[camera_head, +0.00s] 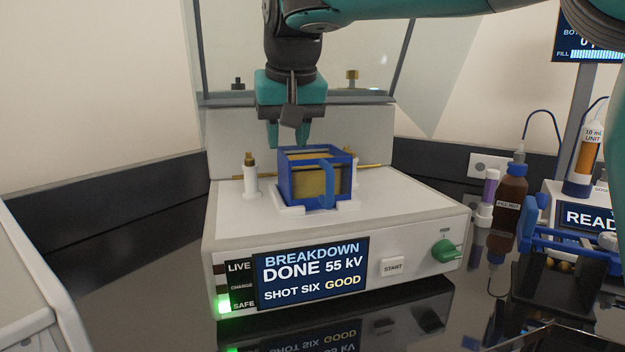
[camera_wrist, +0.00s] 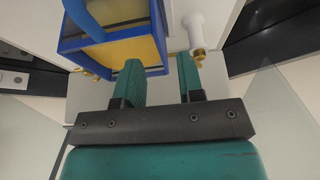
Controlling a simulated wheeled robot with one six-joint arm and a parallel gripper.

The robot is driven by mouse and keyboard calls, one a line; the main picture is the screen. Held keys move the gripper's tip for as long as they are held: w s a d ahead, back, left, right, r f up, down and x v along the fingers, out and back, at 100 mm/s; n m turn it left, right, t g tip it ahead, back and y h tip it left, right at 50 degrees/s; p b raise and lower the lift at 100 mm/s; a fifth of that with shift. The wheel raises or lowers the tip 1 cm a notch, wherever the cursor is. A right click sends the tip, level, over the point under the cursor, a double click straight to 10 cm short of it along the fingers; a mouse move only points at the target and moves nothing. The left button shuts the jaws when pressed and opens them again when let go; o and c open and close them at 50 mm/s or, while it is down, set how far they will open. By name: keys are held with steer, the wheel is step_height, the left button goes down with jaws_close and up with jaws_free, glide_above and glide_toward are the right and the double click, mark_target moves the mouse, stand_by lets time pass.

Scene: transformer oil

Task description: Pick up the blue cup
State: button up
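The blue cup (camera_head: 291,178) is a square, blue-framed vessel with clear sides and amber liquid in it. It stands upright in a white holder on top of the tester, with its blue handle facing the front. My gripper (camera_head: 288,143) is above and behind the cup, pointing down. In the wrist view my gripper (camera_wrist: 160,75) has its two teal fingers apart with nothing between them. The cup (camera_wrist: 152,55) shows there beside the left finger; I cannot tell whether they touch.
The white tester (camera_head: 230,225) has a screen reading "BREAKDOWN DONE 55 kV". White posts with brass tips (camera_head: 250,177) flank the cup. A tilted clear cover (camera_head: 215,60) stands open behind. A brown bottle (camera_head: 509,200) and a blue-framed stand (camera_head: 570,238) are at the right.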

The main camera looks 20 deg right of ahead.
mark_target(284, 154)
steer(key=shift+w, duration=0.6)
steer(key=b+x, duration=0.1)
steer(key=x, duration=0.4)
steer(key=shift+w, duration=0.15)
jaws_close()
